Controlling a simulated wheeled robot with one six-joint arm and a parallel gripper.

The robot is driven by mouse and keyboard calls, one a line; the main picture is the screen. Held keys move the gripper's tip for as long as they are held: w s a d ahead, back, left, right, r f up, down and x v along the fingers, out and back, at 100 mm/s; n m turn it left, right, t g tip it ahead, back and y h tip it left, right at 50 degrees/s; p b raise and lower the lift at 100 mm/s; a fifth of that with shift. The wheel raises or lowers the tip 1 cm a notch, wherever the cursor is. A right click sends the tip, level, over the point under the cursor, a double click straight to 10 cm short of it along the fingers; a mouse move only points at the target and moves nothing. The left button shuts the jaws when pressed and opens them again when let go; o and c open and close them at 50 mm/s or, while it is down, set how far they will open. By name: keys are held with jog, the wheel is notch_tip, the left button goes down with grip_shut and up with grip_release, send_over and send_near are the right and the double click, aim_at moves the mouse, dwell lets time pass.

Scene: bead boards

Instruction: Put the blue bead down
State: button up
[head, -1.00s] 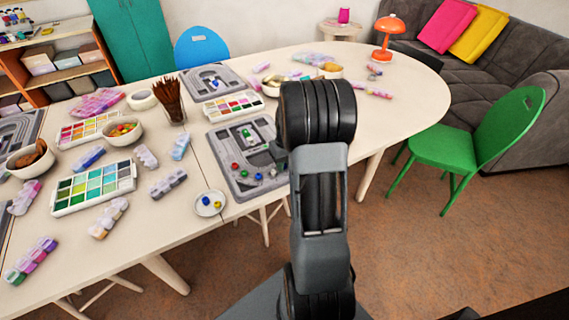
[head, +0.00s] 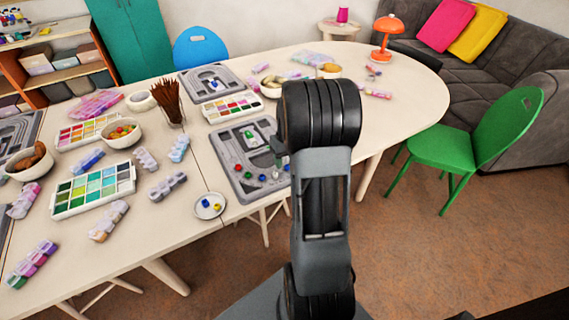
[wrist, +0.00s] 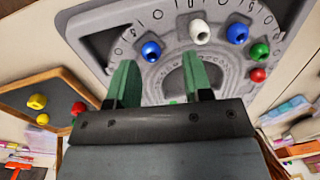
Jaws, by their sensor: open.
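A grey bead board (head: 228,150) lies on the table, with beads along its curved track. In the wrist view one blue bead (wrist: 151,50) sits on the numbered arc, ahead of and between my fingertips, apart from both. To its right along the arc are a white bead (wrist: 200,32), another blue bead (wrist: 237,33), a green bead (wrist: 260,50) and a red bead (wrist: 258,74). My gripper (wrist: 160,75) is open and empty, its two green fingers spread over the board (wrist: 172,82). In the head view my arm hides the board's right side.
A paint palette (head: 231,107), a second grey board (head: 193,83) and a cup of brown sticks (head: 168,100) stand behind.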

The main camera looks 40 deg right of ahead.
notch_tip(320, 180, up, 9)
jog(key=p, duration=0.1)
jog(key=s+a+r+n+t, duration=0.1)
jog(key=s+a, duration=0.5)
jog(key=a, duration=0.4)
jog(key=s+a+r+n+t, duration=0.1)
jog(key=s+a+t, duration=0.1)
jog(key=s+a, duration=0.4)
jog(key=a, duration=0.5)
jog(key=shift+h, duration=0.4)
jog(key=shift+a, duration=0.1)
